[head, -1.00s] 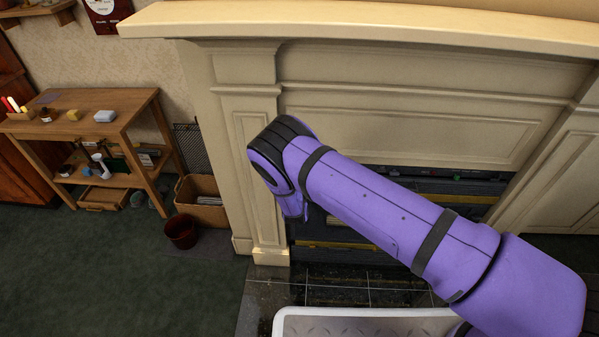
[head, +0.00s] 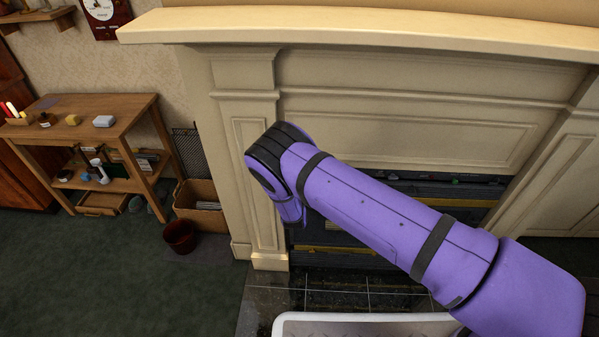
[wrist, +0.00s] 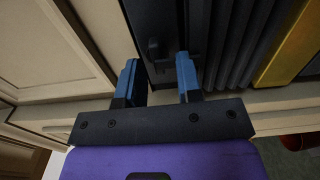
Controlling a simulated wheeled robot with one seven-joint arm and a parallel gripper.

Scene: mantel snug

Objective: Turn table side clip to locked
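In the wrist view a small dark clip (wrist: 154,50) stands out from the edge of a dark panel. It looks like a short upright lever, but its exact setting is hard to tell in the dim light. My gripper (wrist: 157,70) has its two blue fingers spread apart, with nothing between their tips. The clip is just beyond the tips, roughly in line with the gap. In the head view my arm covers the gripper and the clip; the dark fireplace unit (head: 470,190) shows behind the arm.
A wooden side table (head: 130,108) with small items stands at the left. A cardboard box (head: 205,212) and a dark red bucket (head: 180,237) are on the floor by the cream fireplace surround (head: 262,180). The mantel shelf (head: 400,35) runs above. Green carpet (head: 120,290) is clear at lower left.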

